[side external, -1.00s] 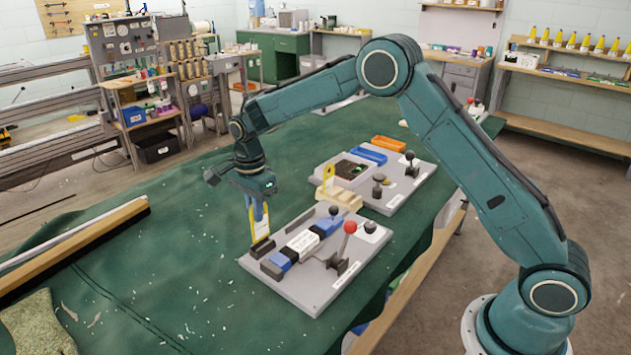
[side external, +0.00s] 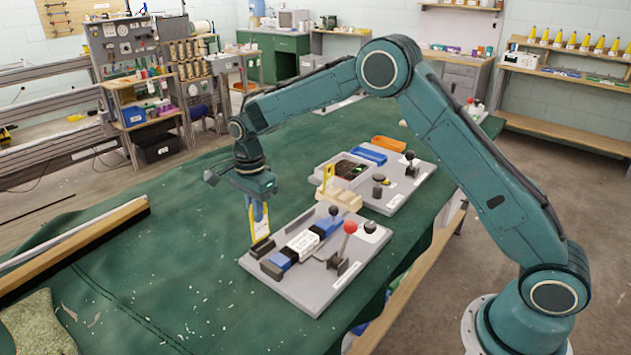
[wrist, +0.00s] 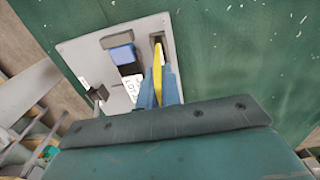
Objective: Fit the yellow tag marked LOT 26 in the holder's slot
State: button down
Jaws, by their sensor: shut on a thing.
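The yellow tag (side external: 251,224) is upright at the left end of the near grey board, between the fingers of my gripper (side external: 258,218). My gripper is shut on it, and in the wrist view the tag (wrist: 157,78) shows edge-on between the blue fingers (wrist: 158,88). Its marking cannot be read. The dark holder (side external: 262,247) is directly below the tag; in the wrist view the holder (wrist: 156,38) lies just beyond the tag's far end. The tag's lower edge is at the holder's top, but I cannot tell whether it is inside the slot.
The near board (side external: 310,298) also carries a blue-and-white clamped piece (side external: 301,243), a red-knobbed lever (side external: 349,228) and a black-knobbed lever (side external: 333,211). Behind stand a wooden rack (side external: 341,198) with another yellow tag (side external: 328,176) and a second board (side external: 405,193). Green cloth at left is mostly clear.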

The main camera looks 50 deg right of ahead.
jog(key=shift+f, duration=2.05)
dwell(2.1)
jog(key=c, duration=1.2)
grip_release()
jog(key=shift+r, duration=0.1)
jog(key=shift+r, duration=3.4)
